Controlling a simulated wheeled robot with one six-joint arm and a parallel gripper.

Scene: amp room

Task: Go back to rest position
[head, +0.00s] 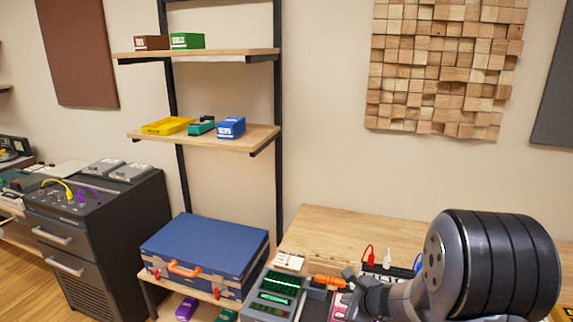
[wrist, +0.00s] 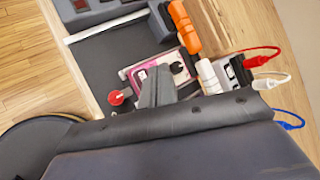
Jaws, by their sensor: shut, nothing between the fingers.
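My gripper (head: 352,278) is at the lower right of the head view, over the wooden desk, with my dark arm behind it. In the wrist view my gripper (wrist: 156,85) shows as narrow grey fingers pressed together with nothing between them. The fingers appear in front of a pink device (wrist: 143,75); whether they touch it I cannot tell.
An orange object (wrist: 184,30) and a pedal with red, white and blue cables (wrist: 232,72) lie close to the gripper. A blue case (head: 205,250) stands left of the desk (head: 330,225). Wall shelves (head: 255,138) hold small boxes. The desk's back is mostly clear.

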